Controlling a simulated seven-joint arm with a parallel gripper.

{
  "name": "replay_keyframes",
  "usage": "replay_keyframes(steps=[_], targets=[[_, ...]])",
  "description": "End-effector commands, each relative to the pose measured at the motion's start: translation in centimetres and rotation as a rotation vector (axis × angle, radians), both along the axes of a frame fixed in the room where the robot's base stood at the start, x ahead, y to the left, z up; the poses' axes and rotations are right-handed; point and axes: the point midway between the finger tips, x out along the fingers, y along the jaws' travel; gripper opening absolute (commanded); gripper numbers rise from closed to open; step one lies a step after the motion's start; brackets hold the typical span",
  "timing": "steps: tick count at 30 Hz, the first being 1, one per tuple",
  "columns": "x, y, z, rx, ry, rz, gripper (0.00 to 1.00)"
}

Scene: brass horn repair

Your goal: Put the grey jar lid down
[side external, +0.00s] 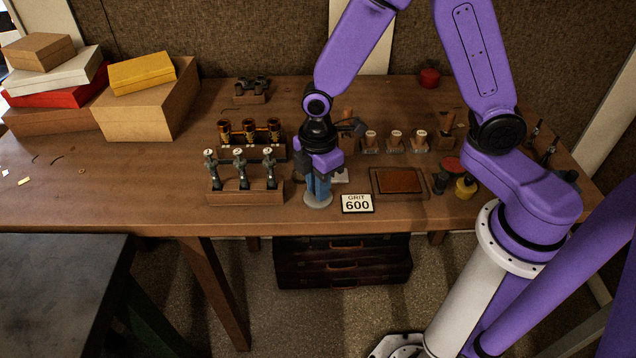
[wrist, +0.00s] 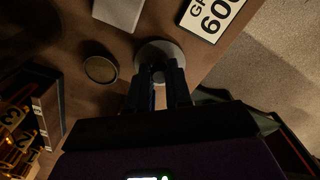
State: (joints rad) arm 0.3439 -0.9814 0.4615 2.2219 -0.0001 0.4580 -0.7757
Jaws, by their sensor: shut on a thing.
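My gripper (side external: 318,192) points down over the front middle of the table, its blue fingers shut on the grey jar lid (side external: 318,202). The lid is a flat round disc with a small knob between the fingertips. In the wrist view the lid (wrist: 160,48) shows beyond my gripper (wrist: 158,76). It is at or very near the tabletop; I cannot tell whether it touches. A round, dark, open-topped jar or dish (wrist: 101,69) stands to the left of the lid in the wrist view, apart from it. My gripper hides it in the side view.
A GRIT 600 card (side external: 357,203) lies just right of the lid. A pale block (wrist: 119,11) is nearby. A wooden rack (side external: 245,192) with numbered valves stands left, brass casings (side external: 250,133) behind it. A framed brown pad (side external: 399,181) lies right. The table's far left front is largely clear.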

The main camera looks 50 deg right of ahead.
Motion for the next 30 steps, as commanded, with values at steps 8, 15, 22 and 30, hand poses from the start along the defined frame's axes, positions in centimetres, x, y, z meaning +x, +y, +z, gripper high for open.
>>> replay_keyframes(steps=[8,15,22,30], targets=[[0.0,0.0,-0.3,0.000,0.000,0.000,0.32],[0.0,0.0,-0.3,0.000,0.000,0.000,0.45],[0.1,0.1,0.4,0.002,-0.003,0.000,0.45],[0.2,0.1,4.5,0.005,-0.007,0.000,0.45]])
